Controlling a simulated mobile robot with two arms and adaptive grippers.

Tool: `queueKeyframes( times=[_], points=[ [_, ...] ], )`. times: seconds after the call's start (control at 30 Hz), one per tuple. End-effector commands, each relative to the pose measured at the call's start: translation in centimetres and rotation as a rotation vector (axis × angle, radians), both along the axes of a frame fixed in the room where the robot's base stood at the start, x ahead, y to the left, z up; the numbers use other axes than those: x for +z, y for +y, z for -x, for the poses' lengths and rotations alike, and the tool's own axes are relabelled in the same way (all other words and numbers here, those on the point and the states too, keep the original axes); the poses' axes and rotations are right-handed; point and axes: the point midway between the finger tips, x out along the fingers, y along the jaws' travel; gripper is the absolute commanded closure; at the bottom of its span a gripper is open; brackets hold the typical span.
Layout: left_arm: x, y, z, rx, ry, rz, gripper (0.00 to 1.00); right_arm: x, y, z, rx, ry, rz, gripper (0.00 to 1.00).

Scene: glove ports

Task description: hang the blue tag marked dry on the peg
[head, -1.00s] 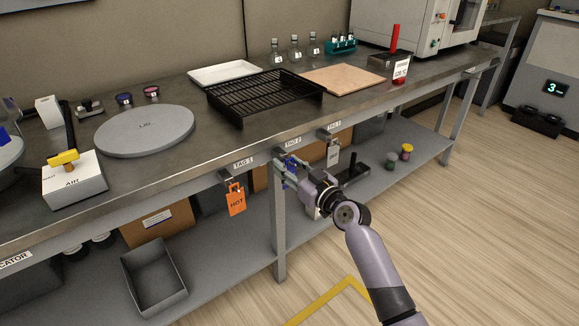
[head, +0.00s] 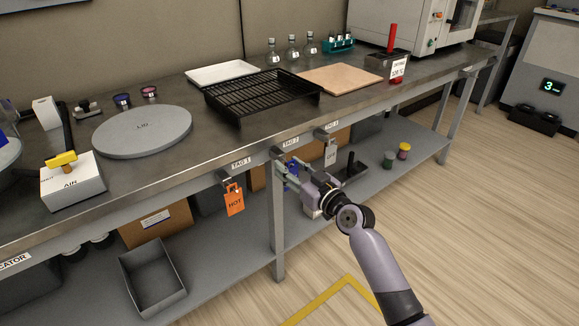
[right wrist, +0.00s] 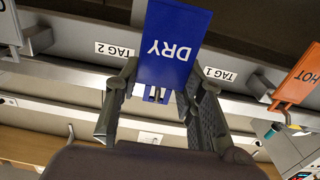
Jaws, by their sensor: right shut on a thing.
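The blue tag marked DRY (right wrist: 172,45) is between the fingers of my right gripper (right wrist: 160,88), its lettering upside down in the right wrist view. In the head view my right gripper (head: 284,168) is shut on it at the bench's front edge, below the TAG 2 label (head: 291,142); only a little blue (head: 292,169) shows there. The peg at TAG 2 is mostly hidden by the gripper and tag, and I cannot tell whether the tag touches it. My left gripper is not in view.
An orange HOT tag (head: 235,201) hangs at TAG 1, left of the gripper. A grey tag (head: 330,153) hangs at TAG 3, close on the right. A bench leg (head: 279,240) stands just below. The floor (head: 470,230) to the right is clear.

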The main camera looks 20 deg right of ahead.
Motion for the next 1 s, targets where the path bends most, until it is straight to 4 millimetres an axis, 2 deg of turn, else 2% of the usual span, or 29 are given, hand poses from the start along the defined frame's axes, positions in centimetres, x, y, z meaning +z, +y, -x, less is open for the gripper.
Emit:
queueKeyframes(
  times=[0.43,0.77,1.0],
  points=[
    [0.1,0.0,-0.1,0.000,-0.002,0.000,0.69,0.2,-0.2,0.5,0.000,0.000,0.000,0.90],
    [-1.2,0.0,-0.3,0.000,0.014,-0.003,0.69,0.5,-0.5,1.5,0.000,0.000,0.000,0.90],
    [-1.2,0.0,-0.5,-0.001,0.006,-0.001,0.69,0.5,-0.5,1.5,0.000,0.000,0.000,0.90]
  ],
)
